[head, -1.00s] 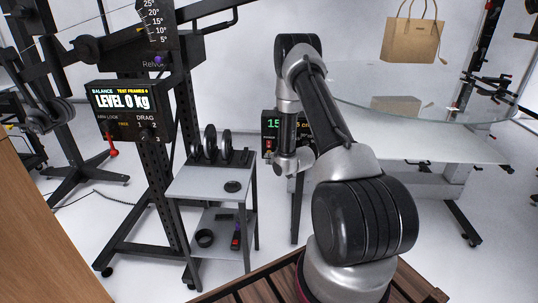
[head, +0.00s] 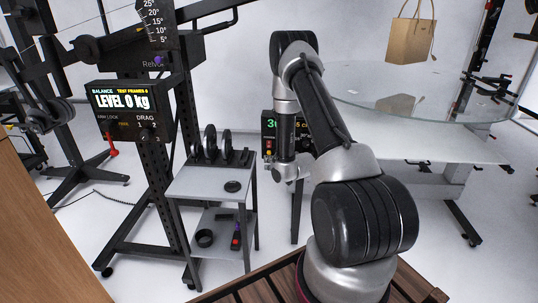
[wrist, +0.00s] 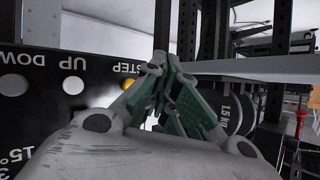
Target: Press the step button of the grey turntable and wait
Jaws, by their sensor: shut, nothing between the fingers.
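The turntable's glass disc (head: 440,105) shows at the upper right in the head view, with a tan paper bag (head: 407,40) above it. Its control box (head: 267,135) is partly hidden behind my arm; a green number starting with 3 shows on its display. In the wrist view the dark panel (wrist: 45,120) appears upside down, with UP, DOWN and STEP labels. The yellow step button (wrist: 128,83) is partly hidden by my gripper (wrist: 158,62). My gripper is shut and empty, its fingertips close to the STEP end of the panel. I cannot tell whether they touch the button.
A small grey cart (head: 211,182) with dark weight discs stands left of my arm. A black rack with a balance display (head: 127,112) stands further left. A wooden panel (head: 40,230) fills the lower left.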

